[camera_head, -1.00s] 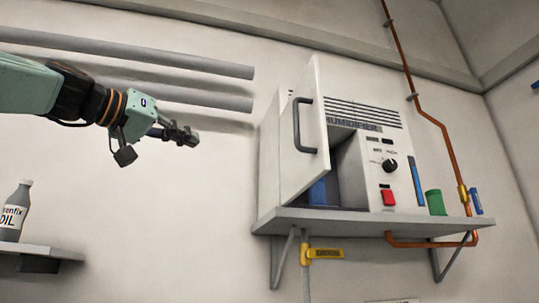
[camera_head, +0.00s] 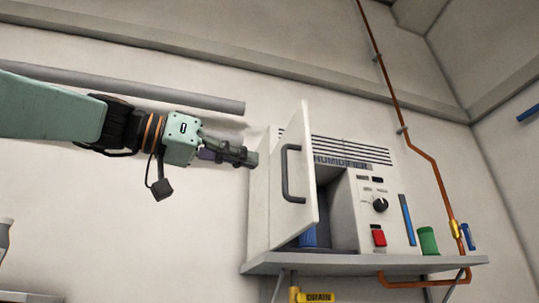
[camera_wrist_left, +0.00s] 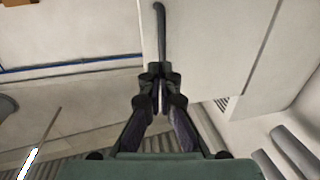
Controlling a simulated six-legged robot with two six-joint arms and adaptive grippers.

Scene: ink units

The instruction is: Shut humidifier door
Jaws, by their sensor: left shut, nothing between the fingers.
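The humidifier (camera_head: 354,217) is a white box on a wall shelf, with a dark vent, a black knob and a red switch on its front. Its white door (camera_head: 293,220) stands open, swung outward on the left side, with a dark grey bar handle (camera_head: 288,173) facing me. A blue thing shows inside behind the door. My left gripper (camera_head: 254,159) is shut and empty, just left of the door's upper part. In the left wrist view the handle (camera_wrist_left: 161,30) lies just beyond the closed fingertips (camera_wrist_left: 160,72); contact cannot be told. My right gripper is not in view.
The grey shelf (camera_head: 400,261) holds the humidifier, a green cup (camera_head: 428,241) and a small blue thing (camera_head: 468,237). A copper pipe (camera_head: 428,150) runs down the wall at right. A grey wall pipe (camera_head: 190,97) passes above my left arm.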

